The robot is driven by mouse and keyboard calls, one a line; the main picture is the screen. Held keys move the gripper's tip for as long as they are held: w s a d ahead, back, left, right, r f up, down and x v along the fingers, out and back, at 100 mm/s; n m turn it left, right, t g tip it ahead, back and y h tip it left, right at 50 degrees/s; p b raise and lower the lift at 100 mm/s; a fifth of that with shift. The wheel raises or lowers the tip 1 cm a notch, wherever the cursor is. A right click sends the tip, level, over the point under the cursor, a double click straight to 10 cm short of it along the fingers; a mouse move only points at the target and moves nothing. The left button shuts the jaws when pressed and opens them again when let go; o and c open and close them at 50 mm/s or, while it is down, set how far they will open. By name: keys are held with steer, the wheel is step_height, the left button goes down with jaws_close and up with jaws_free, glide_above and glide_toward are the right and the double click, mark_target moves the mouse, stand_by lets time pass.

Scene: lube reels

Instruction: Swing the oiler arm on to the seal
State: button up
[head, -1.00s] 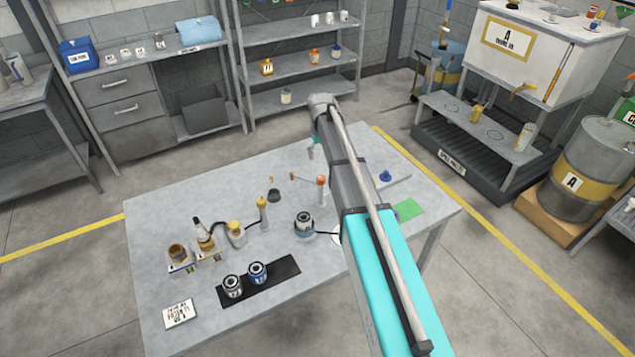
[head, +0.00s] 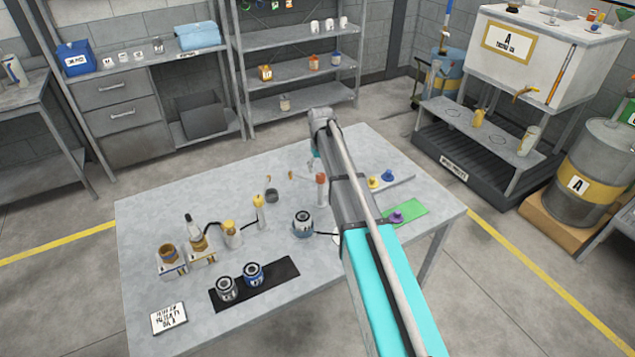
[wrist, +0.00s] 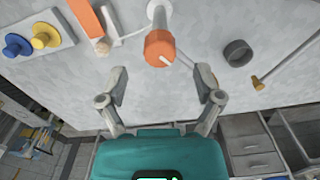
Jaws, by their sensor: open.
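My gripper (wrist: 160,82) is open and empty, its two fingers spread above the grey table. Just beyond the fingertips in the wrist view is an upright post with an orange top (wrist: 160,47) and a thin pale pin. In the head view the same orange-topped post (head: 321,179) stands left of my arm. A dark round ring or cup (wrist: 238,53) sits to the right of the post; it also shows in the head view (head: 272,195). I cannot tell for sure which piece is the oiler arm or the seal. My arm hides part of the table.
An orange bar (wrist: 86,20) lies left of the post, with blue (wrist: 17,45) and yellow (wrist: 45,36) knobs on a plate beyond. Several bottles and jars, including a yellow-topped bottle (head: 259,212), and a round pot (head: 303,223) stand leftward. A dark mat (head: 285,274) holds two jars.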

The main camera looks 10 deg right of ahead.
mark_target(321, 175)
steer(key=shift+f+b, duration=1.8)
steer(key=shift+f, duration=0.3)
